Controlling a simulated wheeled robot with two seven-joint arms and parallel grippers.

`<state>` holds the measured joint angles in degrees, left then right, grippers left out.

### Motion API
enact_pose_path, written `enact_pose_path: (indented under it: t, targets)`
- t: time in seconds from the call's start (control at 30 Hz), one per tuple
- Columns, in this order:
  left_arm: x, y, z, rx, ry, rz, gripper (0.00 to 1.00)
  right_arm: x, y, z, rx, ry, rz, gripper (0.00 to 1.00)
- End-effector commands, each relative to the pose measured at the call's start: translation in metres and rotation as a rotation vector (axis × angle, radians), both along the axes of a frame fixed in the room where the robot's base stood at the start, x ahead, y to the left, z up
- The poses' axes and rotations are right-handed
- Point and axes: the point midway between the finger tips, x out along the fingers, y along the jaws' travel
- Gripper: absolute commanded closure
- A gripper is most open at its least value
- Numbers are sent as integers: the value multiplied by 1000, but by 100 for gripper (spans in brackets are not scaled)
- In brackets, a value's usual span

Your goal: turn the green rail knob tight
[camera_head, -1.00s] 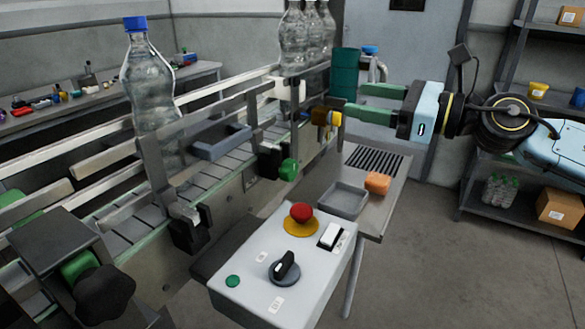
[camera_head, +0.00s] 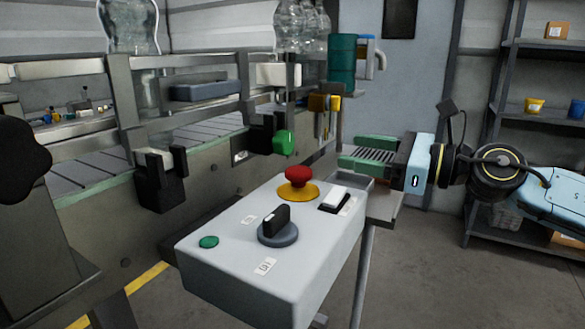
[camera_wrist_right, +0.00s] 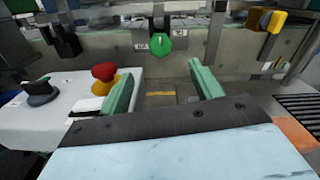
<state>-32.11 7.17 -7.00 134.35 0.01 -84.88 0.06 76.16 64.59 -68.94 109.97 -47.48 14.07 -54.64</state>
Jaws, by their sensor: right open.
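The green rail knob (camera_head: 284,143) sits on a black clamp on the front side of the conveyor, in the middle of the head view. In the right wrist view the green knob (camera_wrist_right: 153,43) appears ahead of the fingers, between them and farther off, with a pale mark on its face. My right gripper (camera_head: 362,152) comes in from the right with green fingers and stands apart from the knob, to its right. In the right wrist view my right gripper (camera_wrist_right: 160,84) has its fingers spread with nothing between them. My left gripper is not in view.
A grey control box (camera_head: 240,235) with a red emergency button (camera_head: 298,177) and a black rotary switch (camera_head: 278,225) stands below and in front of the knob. A yellow knob (camera_head: 335,103) and a dark green cylinder (camera_head: 341,62) are right of it. Shelves stand far right.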

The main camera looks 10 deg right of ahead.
Motion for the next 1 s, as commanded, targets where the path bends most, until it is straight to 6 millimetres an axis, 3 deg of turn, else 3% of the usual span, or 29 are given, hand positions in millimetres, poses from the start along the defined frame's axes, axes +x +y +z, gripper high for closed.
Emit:
enact_pose_path:
  t: [0.27, 0.5, 0.77, 1.0]
  targets:
    - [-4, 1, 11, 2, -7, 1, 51, 7, 11, -6, 1, -1, 3, 36]
    - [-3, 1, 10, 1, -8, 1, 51, 35, 50, -6, -2, -3, 4, 36]
    - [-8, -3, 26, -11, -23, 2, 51, 64, 90, -7, -1, -3, 1, 36]
    - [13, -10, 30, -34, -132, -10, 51, 77, 107, -8, -1, -1, 0, 36]
